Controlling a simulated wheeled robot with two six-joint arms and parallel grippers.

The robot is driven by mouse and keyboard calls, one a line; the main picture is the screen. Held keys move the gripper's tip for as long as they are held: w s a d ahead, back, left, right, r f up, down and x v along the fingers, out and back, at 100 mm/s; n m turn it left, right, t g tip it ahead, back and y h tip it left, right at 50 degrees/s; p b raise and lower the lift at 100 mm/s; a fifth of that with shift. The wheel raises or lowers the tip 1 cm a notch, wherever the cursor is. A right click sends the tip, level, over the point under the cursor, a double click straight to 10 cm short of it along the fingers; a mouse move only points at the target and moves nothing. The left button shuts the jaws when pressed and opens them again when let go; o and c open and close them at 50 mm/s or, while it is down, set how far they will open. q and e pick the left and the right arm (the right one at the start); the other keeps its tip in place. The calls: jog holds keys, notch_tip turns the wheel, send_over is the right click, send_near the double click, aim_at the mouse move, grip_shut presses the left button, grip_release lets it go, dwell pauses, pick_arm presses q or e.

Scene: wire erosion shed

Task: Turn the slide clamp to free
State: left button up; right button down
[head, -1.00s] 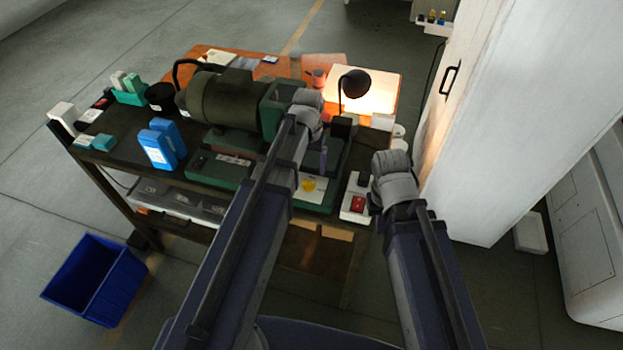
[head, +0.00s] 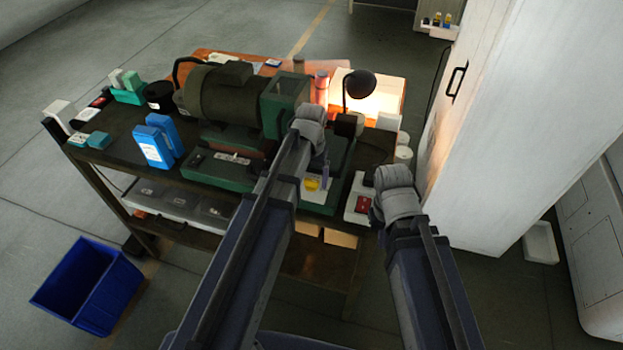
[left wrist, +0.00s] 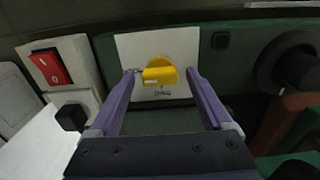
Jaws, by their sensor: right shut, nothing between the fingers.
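The yellow slide clamp knob (head: 312,184) sits on a white plate on the green machine base, at the front of the cart. In the left wrist view the knob (left wrist: 160,72) is near the middle, with small lettering under it on the plate. My left gripper (left wrist: 160,78) is open, one purple finger on each side of the knob. I see a gap on both sides. My left wrist (head: 310,125) partly hides the fingers in the head view. My right gripper (head: 392,185) is to the right by the switch box, shut and empty, its fingers hidden behind the wrist.
A white box with a red switch (head: 361,204) stands right of the knob; the switch (left wrist: 50,68) is left in the wrist view. A black lamp (head: 358,84) stands behind. Blue bottles (head: 157,143) stand left. A blue bin (head: 85,285) is on the floor.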

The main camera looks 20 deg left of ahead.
pick_arm(q)
grip_shut()
dwell(0.5)
jog(key=n, duration=1.4)
jog(key=shift+n, duration=1.9)
